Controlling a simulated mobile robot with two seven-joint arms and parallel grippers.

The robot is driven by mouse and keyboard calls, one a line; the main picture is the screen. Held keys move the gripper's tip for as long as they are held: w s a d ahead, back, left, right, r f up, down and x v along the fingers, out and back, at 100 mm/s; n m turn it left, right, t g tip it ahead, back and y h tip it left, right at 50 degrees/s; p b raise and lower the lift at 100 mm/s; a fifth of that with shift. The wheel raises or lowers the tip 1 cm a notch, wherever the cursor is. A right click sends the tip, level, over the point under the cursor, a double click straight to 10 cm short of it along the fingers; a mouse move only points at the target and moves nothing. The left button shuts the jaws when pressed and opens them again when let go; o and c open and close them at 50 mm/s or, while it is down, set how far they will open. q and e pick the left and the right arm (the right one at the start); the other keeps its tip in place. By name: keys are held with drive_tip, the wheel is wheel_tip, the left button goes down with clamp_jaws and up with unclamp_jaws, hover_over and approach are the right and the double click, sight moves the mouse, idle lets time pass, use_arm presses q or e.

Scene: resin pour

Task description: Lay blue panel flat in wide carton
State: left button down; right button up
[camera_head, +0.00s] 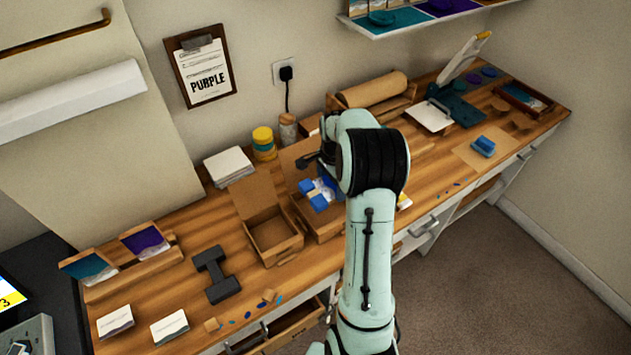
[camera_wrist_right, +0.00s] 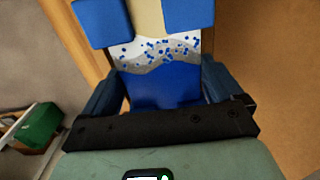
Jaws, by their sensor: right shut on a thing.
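The blue panel (camera_wrist_right: 165,85) has a white, grey and blue speckled face with blue blocks at its far corners. My right gripper (camera_wrist_right: 160,95) is shut on it, with a finger at each side. In the head view the panel (camera_head: 322,188) shows beside my right wrist, over the open wide carton (camera_head: 325,228). My arm hides part of the panel and carton. I cannot tell whether the panel touches the carton. My left gripper is not in view.
A smaller open carton (camera_head: 272,238) stands to the left of the wide one. A dark dumbbell-shaped block (camera_head: 215,275) lies further left. A blue block (camera_head: 483,146) lies on a brown sheet at right.

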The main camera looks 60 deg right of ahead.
wheel_tip(320, 180, down, 7)
drive_tip(key=b, duration=0.4)
drive_tip(key=shift+s+f, duration=0.1)
drive_tip(key=shift+f, duration=0.05)
drive_tip(key=shift+f+b, duration=0.35)
drive_tip(key=shift+f, duration=0.1)
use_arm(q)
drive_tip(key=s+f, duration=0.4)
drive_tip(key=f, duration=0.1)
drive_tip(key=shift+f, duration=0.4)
use_arm(e)
drive_tip(key=o, duration=0.6)
drive_tip(key=shift+o, duration=0.2)
drive_tip(key=shift+r, duration=0.1)
drive_tip(key=shift+r+p, duration=1.05)
drive_tip(key=shift+r, duration=0.4)
drive_tip(key=shift+r+p, duration=1.55)
drive_tip(key=shift+r, duration=1)
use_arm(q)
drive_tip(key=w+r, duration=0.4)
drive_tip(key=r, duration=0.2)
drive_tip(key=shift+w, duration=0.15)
use_arm(e)
drive_tip(key=shift+a+f, duration=0.1)
